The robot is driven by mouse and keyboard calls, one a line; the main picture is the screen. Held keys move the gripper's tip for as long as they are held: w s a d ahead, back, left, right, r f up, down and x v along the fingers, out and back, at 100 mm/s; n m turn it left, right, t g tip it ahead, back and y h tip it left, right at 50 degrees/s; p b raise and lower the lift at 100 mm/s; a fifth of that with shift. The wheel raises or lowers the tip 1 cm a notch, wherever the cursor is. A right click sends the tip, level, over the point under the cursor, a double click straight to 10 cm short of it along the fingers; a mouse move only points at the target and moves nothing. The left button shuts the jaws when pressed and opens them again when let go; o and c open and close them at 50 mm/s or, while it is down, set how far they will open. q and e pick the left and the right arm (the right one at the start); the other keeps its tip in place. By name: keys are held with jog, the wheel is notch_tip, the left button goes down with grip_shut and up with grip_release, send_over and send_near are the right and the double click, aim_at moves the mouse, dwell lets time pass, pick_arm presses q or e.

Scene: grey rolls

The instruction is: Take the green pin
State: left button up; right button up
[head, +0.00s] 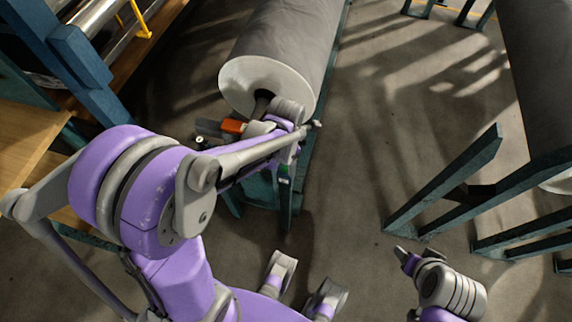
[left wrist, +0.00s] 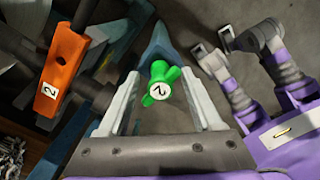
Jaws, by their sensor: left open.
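The green pin (left wrist: 158,80) has a rounded, lobed head and a white label with a 2. In the left wrist view it lies between the two pale fingers of my left gripper (left wrist: 166,84), which is open, with a gap on each side of the pin. In the head view only a small green patch of the pin (head: 284,170) shows below my left wrist, on the teal stand. My left fingers are mostly hidden there by my arm. Part of my right arm (head: 410,261) shows at the lower right, and its jaw state is unclear.
An orange part (head: 233,126), also labelled 2 in the left wrist view (left wrist: 62,68), sits close beside my left gripper. A large grey roll (head: 285,45) rests just beyond it. Teal stand arms (head: 450,185) and another roll (head: 545,80) stand at the right. Open floor lies between.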

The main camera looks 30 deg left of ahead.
pick_arm(q)
jog(key=shift+f, duration=0.1)
grip_shut()
dwell(0.3)
